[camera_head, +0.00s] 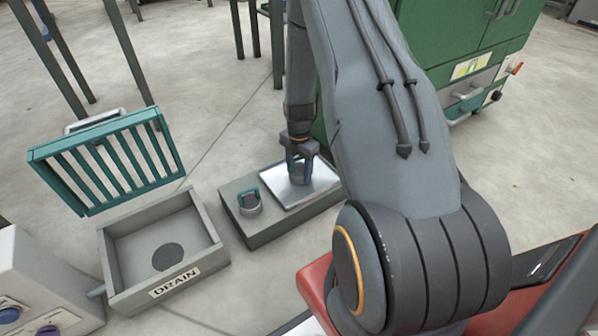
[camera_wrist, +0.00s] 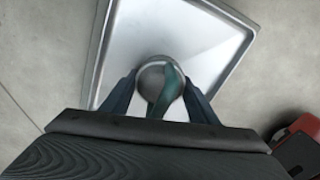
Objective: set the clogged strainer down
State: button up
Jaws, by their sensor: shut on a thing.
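My gripper (camera_head: 301,158) points down at the metal tray (camera_head: 325,182) on the right part of a low grey block. It is shut on a strainer (camera_head: 298,174), a small grey round piece with a teal handle. In the wrist view the strainer (camera_wrist: 158,80) sits between the two fingers, over the bare tray (camera_wrist: 207,50). I cannot tell whether its underside touches the tray. A second strainer (camera_head: 250,201) with a teal handle stands on the block, left of the tray.
The low grey block (camera_head: 262,229) stands on the concrete floor. To its left is an open grey drain box (camera_head: 207,226) marked DRAIN, with a raised teal slatted grate (camera_head: 110,160) behind. A green cabinet (camera_head: 440,40) stands behind my arm. A panel with knobs (camera_head: 40,290) is at lower left.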

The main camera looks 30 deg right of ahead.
jog(key=shift+f, duration=0.15)
jog(key=o, duration=1.1)
jog(key=shift+o, duration=0.2)
